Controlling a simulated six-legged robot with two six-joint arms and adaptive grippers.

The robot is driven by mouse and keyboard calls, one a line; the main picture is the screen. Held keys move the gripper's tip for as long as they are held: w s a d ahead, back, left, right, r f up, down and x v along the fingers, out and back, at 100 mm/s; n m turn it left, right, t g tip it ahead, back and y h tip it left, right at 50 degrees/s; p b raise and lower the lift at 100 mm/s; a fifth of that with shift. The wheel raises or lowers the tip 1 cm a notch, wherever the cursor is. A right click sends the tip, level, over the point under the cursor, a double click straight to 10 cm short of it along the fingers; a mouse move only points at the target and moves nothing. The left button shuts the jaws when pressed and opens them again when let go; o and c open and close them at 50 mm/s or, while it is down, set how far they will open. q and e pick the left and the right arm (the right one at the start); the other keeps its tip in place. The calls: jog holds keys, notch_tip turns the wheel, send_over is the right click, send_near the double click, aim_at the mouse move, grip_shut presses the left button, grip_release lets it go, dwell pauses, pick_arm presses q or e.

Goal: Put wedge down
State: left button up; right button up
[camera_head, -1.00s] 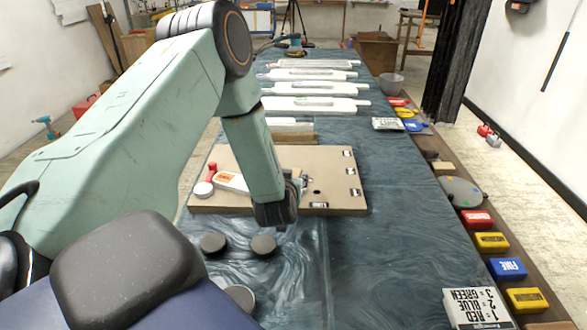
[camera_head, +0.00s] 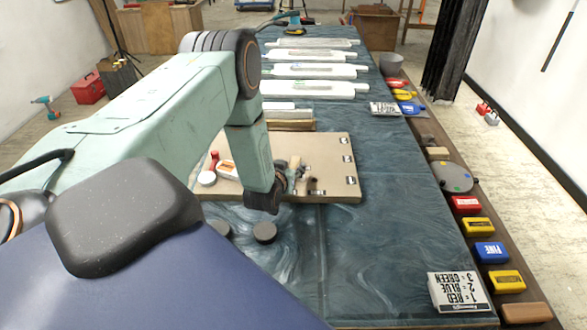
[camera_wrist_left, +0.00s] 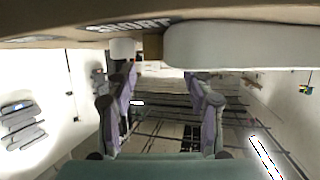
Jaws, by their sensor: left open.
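My left gripper (camera_head: 302,180) is low over the right part of the tan board (camera_head: 325,150), mostly hidden behind my own wrist. In the left wrist view its two purple-grey fingers (camera_wrist_left: 162,105) stand wide apart, with nothing held between them. A small light wooden piece (camera_head: 295,163) shows beside the gripper in the head view; it may be the wedge, but its shape is not clear. In the wrist view a small brown block (camera_wrist_left: 152,46) sits beyond the fingertips, between a white round piece (camera_wrist_left: 122,48) and a long pale body (camera_wrist_left: 240,46). My right gripper is not seen.
A white bottle-like item (camera_head: 228,169), a red-topped tool (camera_head: 214,160) and a white round lid (camera_head: 207,178) are on the board's left. A dark puck (camera_head: 265,232) lies in front. Pale long panels (camera_head: 315,71) lie behind. Coloured blocks (camera_head: 490,252) line the right ledge.

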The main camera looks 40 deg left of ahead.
aim_at(294, 161)
pick_arm(q)
jog(key=x, duration=0.3)
jog(key=shift+a+f, duration=0.1)
jog(key=shift+w+a+f, duration=0.2)
jog(key=shift+w, duration=0.35)
jog(key=shift+s, duration=0.1)
jog(key=shift+c, duration=1.4)
grip_shut()
jog(key=shift+r, duration=0.1)
notch_tip(294, 161, up, 10)
jog(key=p, duration=0.1)
